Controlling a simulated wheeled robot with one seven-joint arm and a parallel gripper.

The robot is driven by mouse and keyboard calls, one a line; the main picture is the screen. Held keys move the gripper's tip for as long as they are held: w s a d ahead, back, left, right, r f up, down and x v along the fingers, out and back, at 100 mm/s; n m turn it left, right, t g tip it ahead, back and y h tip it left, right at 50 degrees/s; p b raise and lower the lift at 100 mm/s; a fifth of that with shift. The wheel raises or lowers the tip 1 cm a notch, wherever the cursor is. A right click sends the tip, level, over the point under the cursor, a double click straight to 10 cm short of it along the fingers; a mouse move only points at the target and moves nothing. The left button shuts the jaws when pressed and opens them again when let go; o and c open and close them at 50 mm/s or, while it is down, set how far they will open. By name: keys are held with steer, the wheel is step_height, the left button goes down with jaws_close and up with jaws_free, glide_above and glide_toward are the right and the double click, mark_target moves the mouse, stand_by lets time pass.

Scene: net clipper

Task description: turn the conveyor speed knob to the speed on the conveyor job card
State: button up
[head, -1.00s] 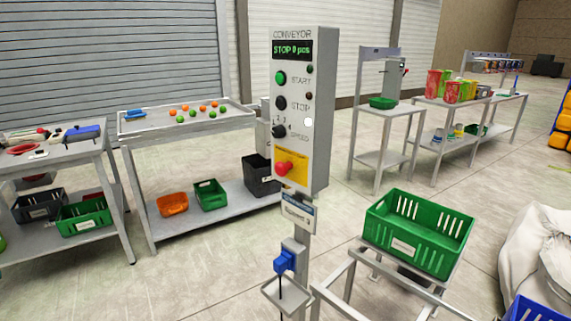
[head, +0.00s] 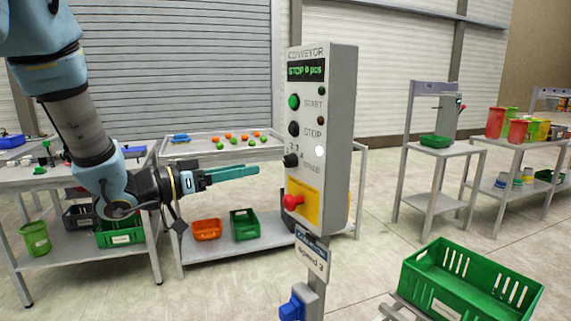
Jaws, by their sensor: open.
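The grey conveyor control box (head: 345,130) stands on a post and its display reads "STOP 0 pcs". The black speed knob (head: 291,160) sits below the stop button, with small numbers around it. Its pointer is too small to read. The job card (head: 312,262) hangs under the box and appears to read "Speed 3". My gripper (head: 254,171) has teal fingers pointing right, toward the box. It is open and empty, left of the knob and apart from it in the picture.
The green start button (head: 293,102) and black stop button (head: 293,129) are above the knob. The red emergency button (head: 293,202) on a yellow plate is just below. A table with several balls (head: 228,137) stands behind. A green crate (head: 470,280) is at front right.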

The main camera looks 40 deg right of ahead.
mark_target(285, 161)
steer(key=d+p, duration=0.1)
steer(key=d, duration=0.1)
steer(key=s+d+p, duration=0.1)
steer(key=d, duration=0.2)
steer(key=d+p, duration=0.1)
steer(key=d, duration=0.2)
steer(key=shift+s+d+r, duration=0.15)
steer(key=shift+d, duration=0.8)
steer(key=shift+c, duration=0.2)
jaws_close()
